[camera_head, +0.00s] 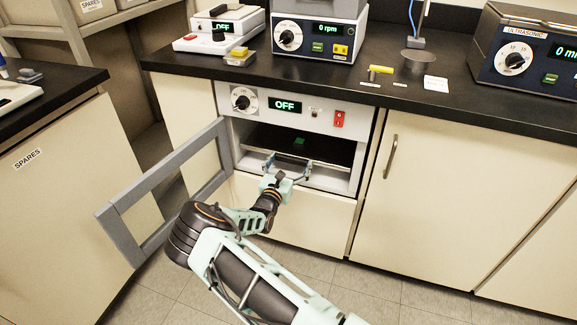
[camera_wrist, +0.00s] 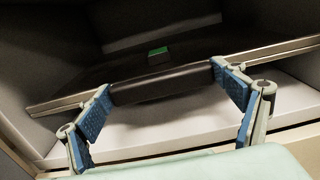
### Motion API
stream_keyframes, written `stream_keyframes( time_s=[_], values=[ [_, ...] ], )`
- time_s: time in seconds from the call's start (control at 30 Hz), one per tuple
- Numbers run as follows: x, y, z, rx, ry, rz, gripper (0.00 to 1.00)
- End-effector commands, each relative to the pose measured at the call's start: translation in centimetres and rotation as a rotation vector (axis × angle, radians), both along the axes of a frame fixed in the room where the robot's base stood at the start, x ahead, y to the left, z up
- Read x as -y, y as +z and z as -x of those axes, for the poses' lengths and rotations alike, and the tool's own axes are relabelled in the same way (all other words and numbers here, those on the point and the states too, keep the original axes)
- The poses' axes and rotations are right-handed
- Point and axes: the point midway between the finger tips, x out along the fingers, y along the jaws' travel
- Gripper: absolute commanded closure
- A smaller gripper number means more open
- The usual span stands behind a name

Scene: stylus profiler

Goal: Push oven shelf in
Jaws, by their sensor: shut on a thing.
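The oven (camera_head: 358,118) is built in under the bench, with its framed door (camera_head: 150,182) swung open to the left. The dark oven shelf (camera_head: 325,150) lies inside the cavity, and it also fills the middle of the wrist view (camera_wrist: 215,57). A black bar handle (camera_wrist: 162,85) runs along the shelf's front edge. My gripper (camera_head: 287,166) is at the oven mouth. In the wrist view its blue finger pads (camera_wrist: 165,95) sit at the two ends of the handle, shut on it. A small green block (camera_head: 299,141) rests on the shelf.
The open door and the spares cabinet (camera_head: 50,190) stand to the left of my arm. The black bench top (camera_head: 400,90) with instruments overhangs above. A closed cabinet door (camera_head: 445,200) with a handle is to the right. The floor in front is clear.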

Motion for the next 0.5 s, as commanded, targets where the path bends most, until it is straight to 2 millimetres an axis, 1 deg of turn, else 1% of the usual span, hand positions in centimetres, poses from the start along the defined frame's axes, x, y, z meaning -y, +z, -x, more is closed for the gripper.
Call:
stream_keyframes(
  time_s=[0.03,0.37,0.4,0.47,0.5],
  values=[
    [0.23,0.49,-0.68,0.006,0.002,0.0,0.57],
    [0.32,0.7,-0.98,0.009,0.003,0.0,0.52],
    [0.32,0.71,-0.98,0.009,0.003,0.0,0.07],
    [0.32,0.73,-0.98,0.009,0.003,-0.001,0.0],
    [0.33,0.73,-0.95,0.009,0.002,0.0,0.0]
  ],
)
